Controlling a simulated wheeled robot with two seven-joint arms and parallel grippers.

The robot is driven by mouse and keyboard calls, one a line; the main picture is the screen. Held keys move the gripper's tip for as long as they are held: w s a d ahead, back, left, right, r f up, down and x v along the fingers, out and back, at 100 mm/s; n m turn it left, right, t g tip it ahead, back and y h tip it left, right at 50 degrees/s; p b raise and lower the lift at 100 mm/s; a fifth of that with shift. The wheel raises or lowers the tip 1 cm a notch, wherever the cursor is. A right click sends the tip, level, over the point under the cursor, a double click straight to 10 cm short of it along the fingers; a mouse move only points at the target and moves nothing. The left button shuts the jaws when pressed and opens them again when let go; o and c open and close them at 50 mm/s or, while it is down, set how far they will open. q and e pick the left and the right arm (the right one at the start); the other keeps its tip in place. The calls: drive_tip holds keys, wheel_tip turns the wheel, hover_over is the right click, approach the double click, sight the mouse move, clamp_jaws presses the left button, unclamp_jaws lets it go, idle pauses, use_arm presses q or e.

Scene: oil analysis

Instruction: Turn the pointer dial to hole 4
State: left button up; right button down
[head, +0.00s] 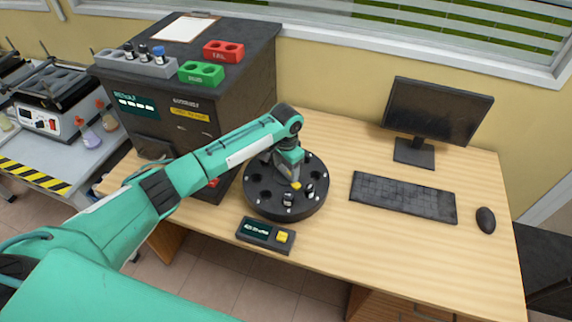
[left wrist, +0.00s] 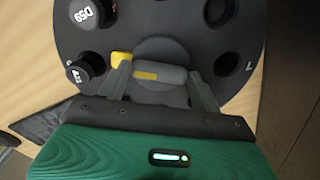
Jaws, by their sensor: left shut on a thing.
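A round black dial plate (head: 272,211) with holes around its edge stands on the desk; it fills the upper part of the left wrist view (left wrist: 90,42). Its central pointer (left wrist: 160,76) is a grey bar with a yellow tip (left wrist: 121,59), which also shows in the head view (head: 296,185). My left gripper (head: 290,176) is over the plate's centre, its fingers (left wrist: 163,85) shut on the pointer. In the wrist view the tip points left, toward the gap between two dark-capped vials (left wrist: 88,14) (left wrist: 80,75). Most hole numbers are hidden or too small to read. My right gripper is not seen.
A small display box with a yellow button (head: 282,237) sits in front of the plate. A dark cabinet (head: 240,60) stands behind left, with vial racks on top. A keyboard (head: 403,197), monitor (head: 437,108) and mouse (head: 486,220) are at the right.

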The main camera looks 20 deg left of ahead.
sight(286, 170)
use_arm(q)
drive_tip(key=m+p, duration=0.2)
drive_tip(key=m, duration=0.1)
drive_tip(key=shift+r, duration=0.15)
drive_tip(key=shift+m+p, duration=0.5)
drive_tip(key=shift+m, duration=1.4)
drive_tip(key=o, duration=1)
wheel_tip(286, 170, up, 14)
drive_tip(key=b, duration=0.2)
drive_tip(key=shift+f+b, duration=0.2)
drive_tip(key=shift+b, duration=0.1)
drive_tip(key=shift+f, duration=0.1)
